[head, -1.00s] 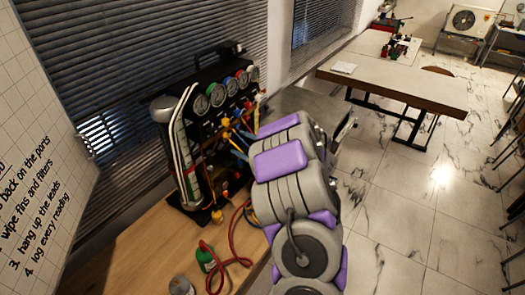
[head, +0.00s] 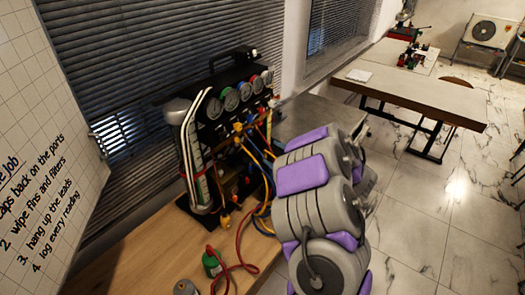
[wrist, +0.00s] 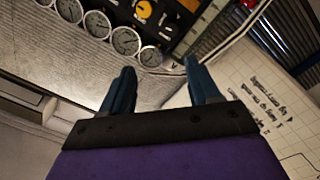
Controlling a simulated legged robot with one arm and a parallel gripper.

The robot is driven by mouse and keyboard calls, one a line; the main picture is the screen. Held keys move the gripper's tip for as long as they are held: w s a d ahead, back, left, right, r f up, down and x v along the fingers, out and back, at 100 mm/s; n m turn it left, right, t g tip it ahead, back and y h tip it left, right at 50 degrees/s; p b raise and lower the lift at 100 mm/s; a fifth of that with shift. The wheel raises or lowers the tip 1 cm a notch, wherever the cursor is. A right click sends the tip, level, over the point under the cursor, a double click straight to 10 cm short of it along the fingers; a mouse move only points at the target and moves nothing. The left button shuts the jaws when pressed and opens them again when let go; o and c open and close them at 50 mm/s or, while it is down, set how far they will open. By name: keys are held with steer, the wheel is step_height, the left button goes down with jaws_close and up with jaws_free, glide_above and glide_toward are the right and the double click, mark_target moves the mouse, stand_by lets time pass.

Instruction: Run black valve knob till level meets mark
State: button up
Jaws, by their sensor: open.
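The gauge rig (head: 222,125) stands on the wooden bench, with a row of round gauges (head: 230,100) along its top. A tall cylinder with a glass-like front (head: 193,160) stands at its left end. I cannot make out the level or the mark on it. The gauges (wrist: 125,40) and part of the dark panel show beyond the fingertips, touching neither. My arm hides the rig's lower right in the head view.
Red, yellow and blue hoses (head: 240,240) hang from the rig and loop over the bench (head: 140,255). A whiteboard (head: 45,150) is at the left. The marble floor (head: 450,215) is open at the right.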

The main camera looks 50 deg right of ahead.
steer(key=d+f+b, duration=0.1)
steer(key=f+b, duration=0.1)
steer(key=b, duration=1.7)
glide_toward(226, 138)
steer(key=w, duration=0.9)
steer(key=shift+w+r+y, duration=0.1)
steer(key=shift+w+y, duration=0.2)
steer(key=shift+w, duration=0.3)
steer(key=shift+w+a, duration=0.1)
steer(key=shift+a, duration=0.15)
